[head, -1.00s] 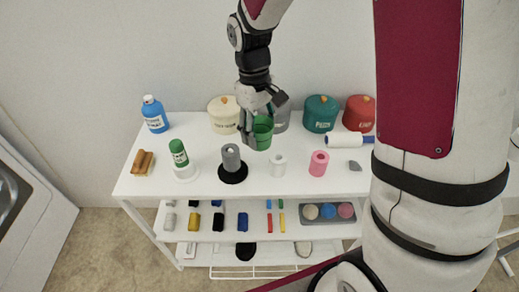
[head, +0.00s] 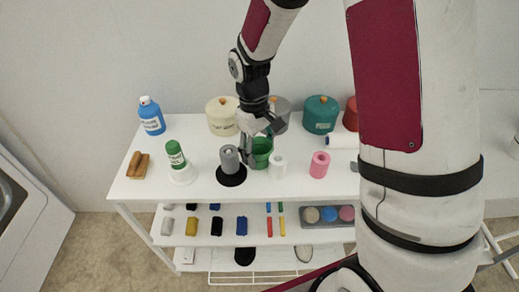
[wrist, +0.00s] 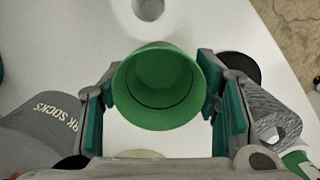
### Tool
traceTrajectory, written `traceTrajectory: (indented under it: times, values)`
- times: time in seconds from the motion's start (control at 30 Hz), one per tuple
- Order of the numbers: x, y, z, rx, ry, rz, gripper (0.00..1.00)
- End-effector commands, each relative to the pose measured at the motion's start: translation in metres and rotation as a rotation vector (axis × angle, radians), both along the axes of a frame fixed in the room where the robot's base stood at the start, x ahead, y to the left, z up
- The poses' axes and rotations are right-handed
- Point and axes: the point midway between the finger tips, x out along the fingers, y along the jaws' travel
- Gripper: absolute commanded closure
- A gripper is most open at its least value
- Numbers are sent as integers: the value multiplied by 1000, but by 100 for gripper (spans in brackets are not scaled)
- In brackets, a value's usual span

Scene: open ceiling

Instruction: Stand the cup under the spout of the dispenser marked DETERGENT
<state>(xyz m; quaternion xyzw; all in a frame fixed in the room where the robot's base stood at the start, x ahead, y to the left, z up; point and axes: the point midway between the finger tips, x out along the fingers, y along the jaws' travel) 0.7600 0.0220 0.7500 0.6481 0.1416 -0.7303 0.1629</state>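The green cup (head: 262,150) is upright at the middle of the white table top, just right of a grey cylinder (head: 229,160) on a black disc. My gripper (head: 258,130) is above the cup, fingers pointing down. In the wrist view the cup (wrist: 160,88) sits between both teal finger pads, which appear to touch its sides. Its inside looks empty. I cannot tell whether its bottom touches the table. A green bottle (head: 175,153) with a white label stands on a white disc further left. No label reading DETERGENT is legible, and no spout is clear.
Lidded pots line the back, including a grey one (wrist: 40,120) reading "DARK SOCKS". Free table lies at front left.

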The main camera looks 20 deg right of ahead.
Motion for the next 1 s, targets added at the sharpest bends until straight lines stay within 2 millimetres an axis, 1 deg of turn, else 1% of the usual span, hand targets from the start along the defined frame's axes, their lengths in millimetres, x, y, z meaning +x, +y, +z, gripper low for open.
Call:
traceTrajectory:
  times: [0.33,0.47,0.57,0.8,0.9,1.0]
  values:
    - [0,0,1,0,0,0,37]
    - [1,1,11,0,-1,0,37]
    - [3,1,28,0,-4,0,37]
    - [8,4,78,1,-4,0,37]
    - [10,5,96,1,-4,0,37]
    - [11,6,109,0,-2,0,37]
